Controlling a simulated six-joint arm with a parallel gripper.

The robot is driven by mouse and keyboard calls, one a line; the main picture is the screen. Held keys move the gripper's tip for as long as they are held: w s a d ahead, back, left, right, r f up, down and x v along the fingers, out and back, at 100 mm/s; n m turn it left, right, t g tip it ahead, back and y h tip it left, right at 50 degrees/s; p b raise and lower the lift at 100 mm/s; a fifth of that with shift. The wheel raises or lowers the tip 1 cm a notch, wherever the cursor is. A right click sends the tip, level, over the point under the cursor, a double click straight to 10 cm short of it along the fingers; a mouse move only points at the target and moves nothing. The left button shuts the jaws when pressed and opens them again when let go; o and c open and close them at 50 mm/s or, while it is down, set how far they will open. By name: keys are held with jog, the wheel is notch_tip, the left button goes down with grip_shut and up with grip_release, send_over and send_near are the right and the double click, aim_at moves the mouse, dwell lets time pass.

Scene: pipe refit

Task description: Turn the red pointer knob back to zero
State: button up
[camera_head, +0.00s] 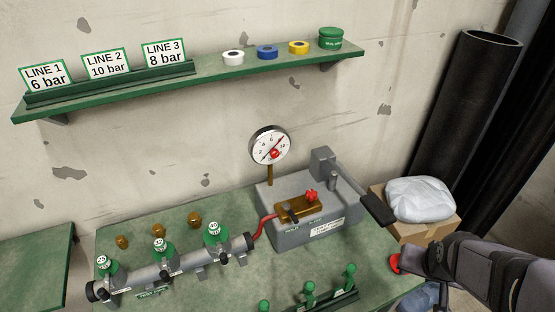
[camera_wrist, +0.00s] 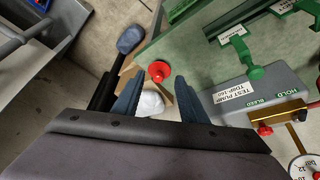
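The dial reading is too small to tell. In the wrist view only part of the gauge (camera_wrist: 304,168) shows at the bottom right corner. My gripper (camera_wrist: 158,78) is open with nothing between its fingers, over the right end of the bench, well away from the gauge. A separate red mushroom-shaped knob (camera_wrist: 159,71) shows beyond the fingertips, by the bench edge; in the head view it (camera_head: 395,263) is beside my gripper.
The grey test pump (camera_head: 290,236) has a brass valve block with a red knob (camera_head: 311,196) and a black-ended lever (camera_head: 377,209). A pipe manifold (camera_head: 170,268) with green-tagged valves lies left. A green rack (camera_head: 335,300) stands in front. A shelf (camera_head: 200,79) hangs above.

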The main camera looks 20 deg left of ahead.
jog(key=w+a+r+t+y+b, duration=0.1)
jog(key=w+a+r+t, duration=0.2)
jog(key=w, duration=0.4)
jog(key=w+a+r+t+y, duration=0.1)
jog(key=w+r+t, duration=0.25)
jog(key=w, duration=0.25)
jog(key=t+y+b, duration=0.1)
jog(key=y+b, duration=0.4)
jog(key=y, duration=0.6)
send_near(276, 155)
jog(key=w+a, duration=0.1)
jog(key=w, duration=0.2)
jog(key=shift+s+m, duration=0.7)
jog(key=shift+s, duration=0.4)
jog(key=shift+t, duration=0.35)
jog(key=shift+f+p+x, duration=0.15)
jog(key=shift+p+x, duration=0.55)
jog(key=shift+x, duration=1.2)
jog(key=shift+f+p+x, duration=0.15)
jog(key=shift+p+x, duration=0.55)
jog(key=shift+x, duration=1.15)
grip_shut()
